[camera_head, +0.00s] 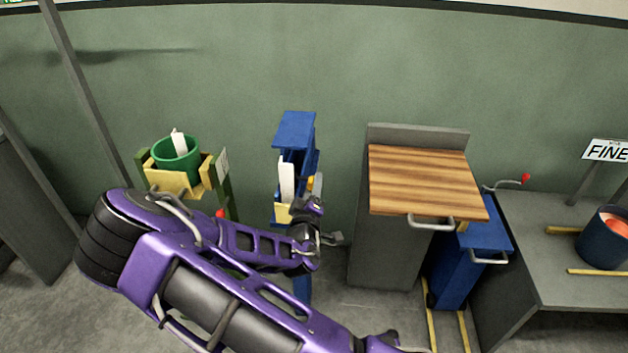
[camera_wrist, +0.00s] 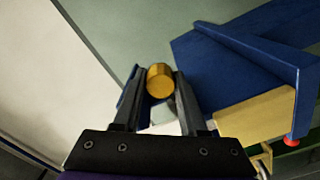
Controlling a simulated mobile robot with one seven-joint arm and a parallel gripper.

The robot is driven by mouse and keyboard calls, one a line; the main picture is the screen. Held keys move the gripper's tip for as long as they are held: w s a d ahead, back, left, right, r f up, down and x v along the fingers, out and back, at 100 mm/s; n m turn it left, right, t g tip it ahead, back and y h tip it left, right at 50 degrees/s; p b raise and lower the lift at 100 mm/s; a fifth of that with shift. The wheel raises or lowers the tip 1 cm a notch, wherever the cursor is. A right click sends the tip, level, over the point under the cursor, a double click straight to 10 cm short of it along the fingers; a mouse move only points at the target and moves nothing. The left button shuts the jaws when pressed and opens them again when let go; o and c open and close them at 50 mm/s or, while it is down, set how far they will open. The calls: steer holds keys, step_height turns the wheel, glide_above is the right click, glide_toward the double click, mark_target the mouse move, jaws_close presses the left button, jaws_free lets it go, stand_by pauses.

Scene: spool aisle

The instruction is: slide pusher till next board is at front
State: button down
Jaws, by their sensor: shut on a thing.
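A narrow blue holder (camera_head: 294,128) stands in the middle of the head view, with a pale upright board (camera_head: 287,178) in it. A yellow block (camera_head: 283,213) is at its lower front. My gripper (camera_head: 311,203) is at the holder's right side. In the wrist view my gripper (camera_wrist: 158,100) is shut on a round brass knob (camera_wrist: 160,80), which I take for the pusher's handle. The blue holder (camera_wrist: 235,75) and yellow block (camera_wrist: 255,117) lie to the right of the fingers there. The pusher's body and how the boards sit inside are hidden.
A grey cabinet with a wooden top (camera_head: 420,180) stands close on the right. A blue cart (camera_head: 455,265) and a grey bench (camera_head: 560,280) with a dark bucket (camera_head: 606,238) are further right. A green bucket (camera_head: 178,158) sits in a yellow-green stand to the left.

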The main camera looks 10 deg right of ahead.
steer(key=shift+s+a, duration=0.2)
steer(key=shift+s, duration=0.35)
steer(key=c, duration=0.7)
jaws_free()
steer(key=shift+c, duration=0.2)
steer(key=v, duration=1.7)
steer(key=shift+s, duration=0.2)
steer(key=shift+r, duration=0.1)
